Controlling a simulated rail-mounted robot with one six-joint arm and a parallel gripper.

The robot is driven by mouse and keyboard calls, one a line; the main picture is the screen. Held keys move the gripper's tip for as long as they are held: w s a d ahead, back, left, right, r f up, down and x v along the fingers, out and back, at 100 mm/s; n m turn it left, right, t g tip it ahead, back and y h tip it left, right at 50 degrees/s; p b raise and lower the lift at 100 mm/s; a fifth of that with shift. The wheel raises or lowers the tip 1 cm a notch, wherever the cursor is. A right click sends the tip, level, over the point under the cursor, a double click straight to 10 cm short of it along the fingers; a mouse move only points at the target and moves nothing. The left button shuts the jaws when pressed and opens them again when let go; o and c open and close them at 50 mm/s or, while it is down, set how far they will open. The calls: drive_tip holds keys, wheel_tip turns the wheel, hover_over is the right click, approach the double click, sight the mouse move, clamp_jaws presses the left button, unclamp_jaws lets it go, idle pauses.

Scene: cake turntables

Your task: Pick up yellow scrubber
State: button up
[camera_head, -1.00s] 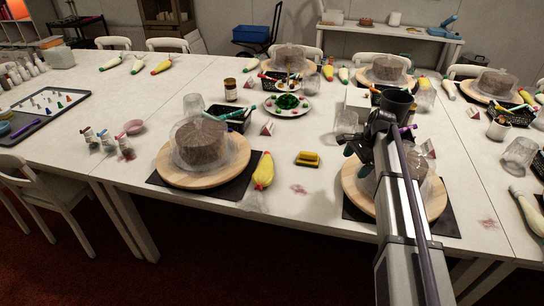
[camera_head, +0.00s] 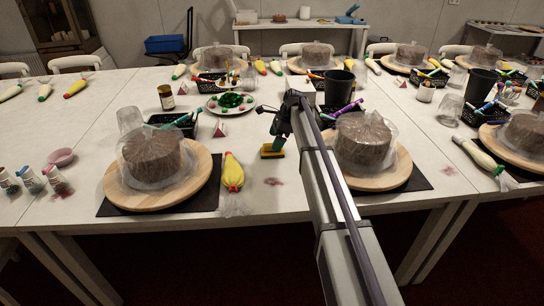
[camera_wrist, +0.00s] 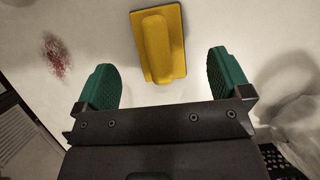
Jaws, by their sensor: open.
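The yellow scrubber (camera_wrist: 160,45) lies flat on the white table, a rectangular block with a raised handle along its middle. In the wrist view it sits ahead of my open gripper (camera_wrist: 167,82), between the lines of the two green fingers, with nothing held. In the head view the scrubber (camera_head: 270,152) shows just beside and below my gripper (camera_head: 278,138), partly hidden by it. I cannot tell how high the fingers are above the table.
A yellow piping bag (camera_head: 232,172) lies left of the scrubber. Covered cakes on wooden turntables stand at left (camera_head: 152,160) and right (camera_head: 365,142). A plate with green food (camera_head: 230,103) is behind. A red smear (camera_wrist: 55,55) marks the table nearby.

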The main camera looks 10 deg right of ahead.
sight(266, 151)
drive_tip(key=b+x, duration=0.4)
drive_tip(key=x, duration=0.1)
drive_tip(key=shift+s+d+f+b, duration=0.15)
drive_tip(key=shift+d+f+b, duration=0.05)
drive_tip(key=shift+d+b, duration=0.1)
drive_tip(key=shift+a+f, duration=0.1)
drive_tip(key=shift+a, duration=0.1)
drive_tip(key=shift+r, duration=0.25)
drive_tip(key=c, duration=1)
